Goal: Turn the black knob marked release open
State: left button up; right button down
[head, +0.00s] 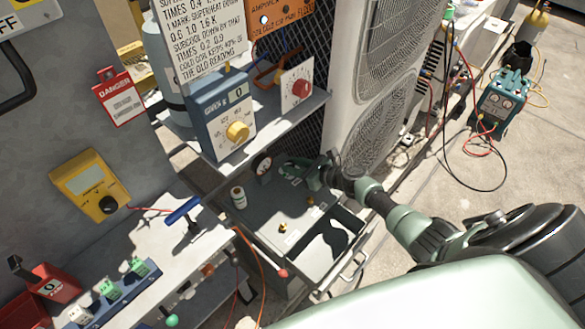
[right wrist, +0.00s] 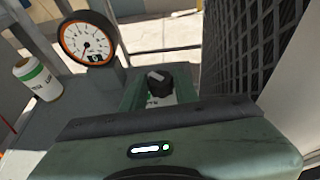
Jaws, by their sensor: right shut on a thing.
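A black knob (right wrist: 157,79) with a pale pointer mark shows in the right wrist view, above a white plate whose print is too small to read. My right gripper (right wrist: 156,92) is shut on this knob, with one green finger on each side of it. In the head view my right gripper (head: 298,170) is at the far right part of the grey bench unit, beside the condenser's grille. There the fingers largely hide the knob, and I cannot read its setting. My left gripper is not in view.
A round gauge (right wrist: 89,42) and a white-green can (right wrist: 37,78) stand left of the gripper. A shelf with a blue meter box (head: 222,112) and red knob (head: 300,89) overhangs behind. The condenser (head: 375,140) stands close by. An open drawer (head: 325,245) is in front.

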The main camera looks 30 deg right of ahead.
jog(key=shift+w+d+n+g+y+b, duration=0.15)
jog(key=shift+n+g+y+b, duration=0.55)
jog(key=shift+n+y+b, duration=0.7)
jog(key=c, duration=1.1)
grip_release()
jog(key=shift+o, duration=0.2)
jog(key=shift+d, duration=0.1)
jog(key=v, duration=0.8)
